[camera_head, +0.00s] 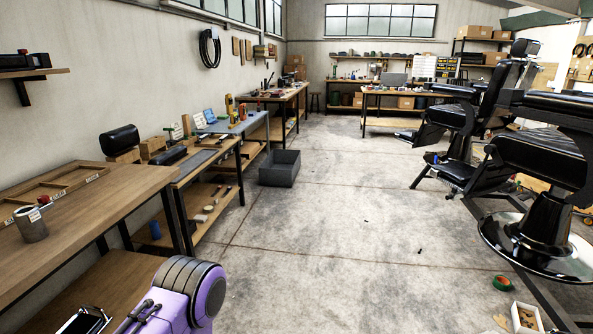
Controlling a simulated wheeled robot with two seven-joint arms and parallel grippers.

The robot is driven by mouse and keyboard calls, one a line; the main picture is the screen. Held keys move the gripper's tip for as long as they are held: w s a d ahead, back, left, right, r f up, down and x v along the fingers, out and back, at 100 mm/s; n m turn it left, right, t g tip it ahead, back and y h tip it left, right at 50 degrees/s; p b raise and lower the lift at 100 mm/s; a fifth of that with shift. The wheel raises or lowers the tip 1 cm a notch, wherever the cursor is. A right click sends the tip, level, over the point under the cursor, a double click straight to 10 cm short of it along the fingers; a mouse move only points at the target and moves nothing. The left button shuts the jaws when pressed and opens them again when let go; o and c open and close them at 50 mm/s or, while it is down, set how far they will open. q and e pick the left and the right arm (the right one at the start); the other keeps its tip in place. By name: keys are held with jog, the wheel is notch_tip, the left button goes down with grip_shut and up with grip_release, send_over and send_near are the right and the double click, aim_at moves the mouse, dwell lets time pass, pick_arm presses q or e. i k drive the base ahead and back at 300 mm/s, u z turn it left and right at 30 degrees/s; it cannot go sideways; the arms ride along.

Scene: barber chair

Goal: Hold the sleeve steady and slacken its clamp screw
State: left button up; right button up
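I cannot pick out the sleeve or its clamp screw for certain in the head view. A black barber chair (545,160) stands at the right edge, partly cut off, on a shiny dark pedestal (545,218) with a wide round base. A second black barber chair (497,95) stands just behind it, with its back upright. No clamp screw can be told on either chair at this size. Neither of my grippers is in view. A purple and dark grey part (190,290), which looks like my own arm, shows at the bottom left.
A wooden bench (95,215) with a grey labelled can (31,224) stands at the left. More benches line the left wall. A dark open bin (279,168) sits on the floor. The middle floor is mostly clear.

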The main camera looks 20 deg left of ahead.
aim_at(43, 199)
jog(key=u, duration=0.6)
jog(key=i, duration=0.95)
jog(key=u, duration=0.95)
